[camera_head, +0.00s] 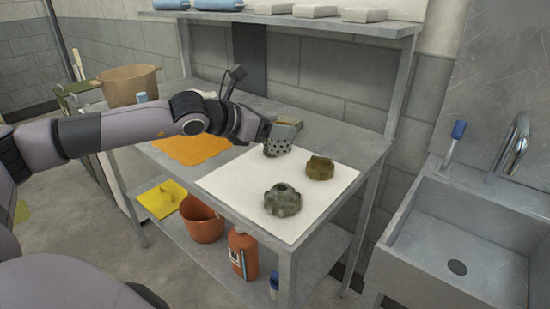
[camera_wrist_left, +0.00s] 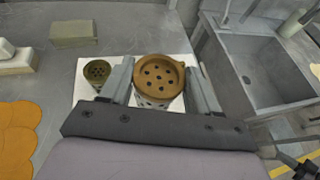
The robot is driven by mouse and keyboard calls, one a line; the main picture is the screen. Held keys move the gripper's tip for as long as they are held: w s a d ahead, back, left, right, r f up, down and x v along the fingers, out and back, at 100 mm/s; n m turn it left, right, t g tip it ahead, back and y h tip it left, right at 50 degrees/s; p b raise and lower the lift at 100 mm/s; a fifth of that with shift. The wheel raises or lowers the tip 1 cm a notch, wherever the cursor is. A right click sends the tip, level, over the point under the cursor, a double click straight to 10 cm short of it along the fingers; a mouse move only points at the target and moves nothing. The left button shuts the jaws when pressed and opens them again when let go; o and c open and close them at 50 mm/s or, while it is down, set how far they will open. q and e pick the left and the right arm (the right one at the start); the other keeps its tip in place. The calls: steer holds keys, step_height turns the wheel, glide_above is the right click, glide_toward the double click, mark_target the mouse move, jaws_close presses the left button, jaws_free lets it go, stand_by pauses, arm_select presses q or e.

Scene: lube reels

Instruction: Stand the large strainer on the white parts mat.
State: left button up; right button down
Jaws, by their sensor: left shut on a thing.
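My left gripper (camera_head: 268,133) is shut on the large strainer (camera_head: 280,146), over the back part of the white parts mat (camera_head: 240,182). In the head view its perforated grey side shows; in the left wrist view its round brown end with holes (camera_wrist_left: 158,76) lies between the fingers. I cannot tell whether it touches the mat. A smaller strainer (camera_wrist_left: 97,70) stands left of the fingers in the wrist view. A brown notched part (camera_head: 320,168) and a mottled green-grey part (camera_head: 282,201) rest on the mat, in front of the held strainer. My right gripper is out of view.
An orange cloth (camera_head: 192,150) lies left of the mat. Grey blocks (camera_wrist_left: 76,33) stand toward the back of the bench. A sink (camera_head: 455,240) is at the right. The mat's front left is bare.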

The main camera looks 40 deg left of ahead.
mark_target(270, 152)
arm_select(q)
step_height(270, 152, down, 3)
steer(key=shift+r, duration=0.1)
step_height(270, 152, down, 4)
steer(key=shift+r+b, duration=0.1)
steer(key=shift+b, duration=0.55)
steer(key=shift+f, duration=0.55)
steer(key=o, duration=1.2)
